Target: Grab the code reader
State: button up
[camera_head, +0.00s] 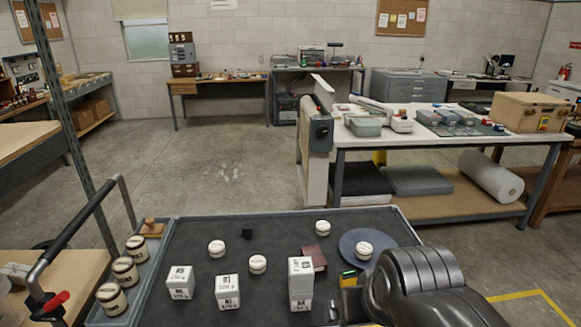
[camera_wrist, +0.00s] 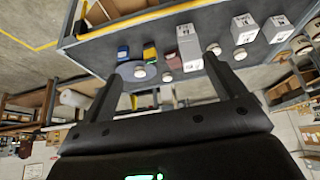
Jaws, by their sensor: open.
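A small yellow and black device (camera_head: 348,279), which looks like the code reader, lies on the dark cart top beside my arm. In the wrist view the yellow device (camera_wrist: 150,52) lies beyond my fingers, next to a blue object (camera_wrist: 122,52) that I cannot identify. My gripper (camera_wrist: 162,69) is open, with its two fingers wide apart and nothing held between them. My dark arm covers the right front corner of the cart in the head view and hides what lies there.
The cart (camera_head: 205,303) also bears white labelled boxes (camera_head: 301,284), several round jars (camera_head: 257,264), a dark red block (camera_head: 314,257) and a round blue-grey disc (camera_head: 348,243) with a jar on it. A white-topped table (camera_head: 430,137) stands behind. Open floor lies at the left back.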

jog(key=c, duration=0.4)
jog(key=shift+w, duration=0.1)
jog(key=n+g, duration=0.1)
jog(key=g, duration=0.5)
send_over(349, 275)
jog(key=f, duration=1.4)
jog(key=shift+w+a, duration=0.15)
jog(key=shift+w, duration=0.15)
jog(key=shift+w+f, duration=0.1)
jog(key=shift+f, duration=0.2)
jog(key=f, duration=1)
jog(key=shift+d+f, duration=0.25)
jog(key=shift+d, duration=0.05)
